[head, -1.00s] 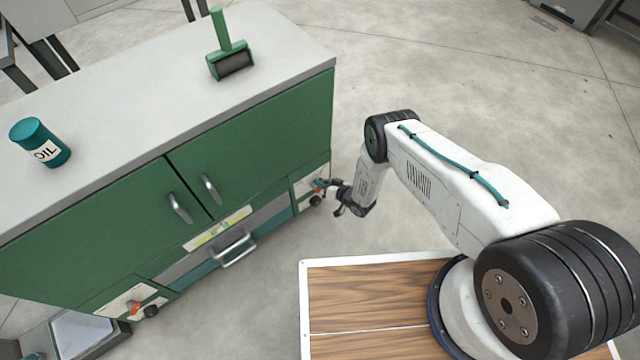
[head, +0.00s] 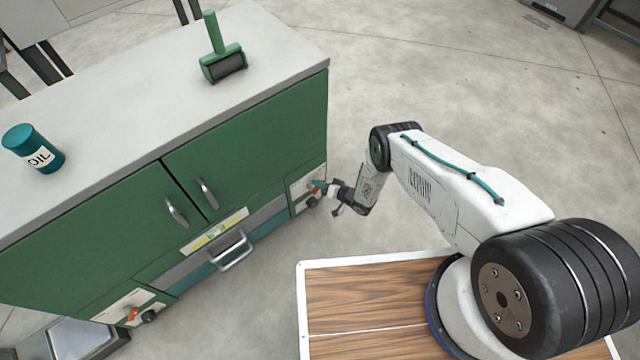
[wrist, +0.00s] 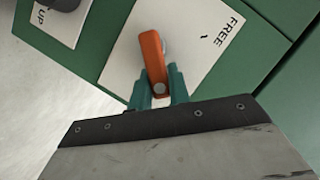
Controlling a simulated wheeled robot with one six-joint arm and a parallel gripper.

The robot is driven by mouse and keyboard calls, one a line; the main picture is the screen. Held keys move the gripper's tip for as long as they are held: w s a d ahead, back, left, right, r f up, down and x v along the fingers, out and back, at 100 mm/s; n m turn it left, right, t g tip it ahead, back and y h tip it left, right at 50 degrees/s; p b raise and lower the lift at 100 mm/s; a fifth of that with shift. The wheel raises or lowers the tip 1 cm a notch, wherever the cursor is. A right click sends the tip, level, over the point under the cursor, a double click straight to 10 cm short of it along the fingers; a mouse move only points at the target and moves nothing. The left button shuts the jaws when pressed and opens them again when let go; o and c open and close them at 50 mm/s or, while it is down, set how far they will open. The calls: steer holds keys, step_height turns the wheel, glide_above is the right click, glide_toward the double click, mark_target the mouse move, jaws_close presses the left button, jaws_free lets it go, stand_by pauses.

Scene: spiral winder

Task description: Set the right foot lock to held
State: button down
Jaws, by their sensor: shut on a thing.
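The right foot lock is an orange lever on a white plate (head: 303,187) at the right end of the green cabinet's lower front. In the wrist view the orange lever (wrist: 153,58) stands on the white plate (wrist: 122,68) near the printed word FREE. My gripper (head: 320,186) has its teal fingertips (wrist: 159,86) on either side of the lever's near end and is shut on it. The fingers partly hide the lever in the head view. A second plate (wrist: 66,28) marked UP shows at the wrist view's upper left.
The left foot lock (head: 132,314) has a similar orange lever. A drawer handle (head: 232,252) juts out between the locks, and door handles (head: 206,193) sit above. An oil can (head: 35,150) and a green roller (head: 222,62) stand on top.

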steer(key=shift+w, duration=0.1)
steer(key=c, duration=1.3)
jaws_free()
steer(key=shift+d, duration=0.1)
steer(key=v, duration=0.8)
